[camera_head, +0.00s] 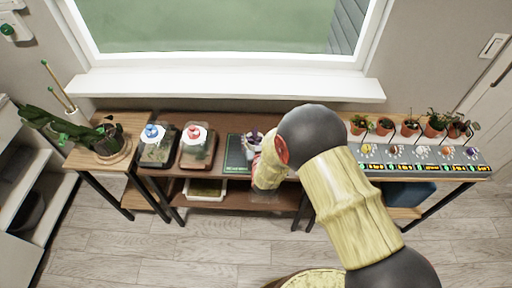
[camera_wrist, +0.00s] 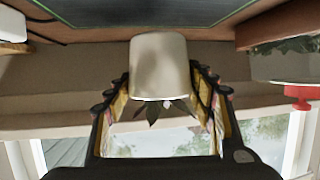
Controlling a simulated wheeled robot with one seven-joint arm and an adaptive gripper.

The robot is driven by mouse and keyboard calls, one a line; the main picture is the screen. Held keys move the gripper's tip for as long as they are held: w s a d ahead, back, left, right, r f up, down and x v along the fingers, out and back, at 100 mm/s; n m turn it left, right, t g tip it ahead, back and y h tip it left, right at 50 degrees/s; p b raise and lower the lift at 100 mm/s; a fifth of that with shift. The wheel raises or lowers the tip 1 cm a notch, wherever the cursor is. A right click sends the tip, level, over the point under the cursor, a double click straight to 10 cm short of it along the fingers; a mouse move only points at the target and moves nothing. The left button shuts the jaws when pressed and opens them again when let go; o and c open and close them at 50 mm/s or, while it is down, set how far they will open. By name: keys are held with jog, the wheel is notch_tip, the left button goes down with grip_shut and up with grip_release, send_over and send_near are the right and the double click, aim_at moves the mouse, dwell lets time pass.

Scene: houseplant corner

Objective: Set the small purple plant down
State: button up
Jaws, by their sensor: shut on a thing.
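The small purple plant (camera_head: 252,137) shows in the head view at the middle of the brown table, partly hidden by my arm. In the wrist view its pale cream pot (camera_wrist: 160,62) sits between the fingers of my gripper (camera_wrist: 163,80), with dark leaves beyond the rim. That view looks upside down. My gripper is shut on the pot. A dark green mat (camera_head: 235,157) lies on the table beside the plant; it also shows at the top of the wrist view (camera_wrist: 150,10). I cannot tell whether the pot touches the mat.
Two glass containers, one with a blue knob (camera_head: 152,132) and one with a red knob (camera_head: 194,133), stand left of the mat. A tall plant (camera_head: 108,142) stands farther left. On the right table, several potted plants (camera_head: 410,127) stand behind a grey strip (camera_head: 425,160).

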aim_at(256, 144)
jog(key=shift+w+d+f, duration=0.1)
jog(key=shift+w+f, duration=0.25)
jog(key=shift+w+d+f+b, duration=0.15)
jog(key=shift+f+b, duration=0.3)
jog(key=shift+f, duration=0.45)
jog(key=shift+w+f+b, duration=0.1)
jog(key=shift+f+b, duration=0.3)
jog(key=shift+f, duration=0.5)
jog(key=shift+f, duration=0.2)
jog(key=o, duration=1.3)
jog(key=shift+o, duration=0.2)
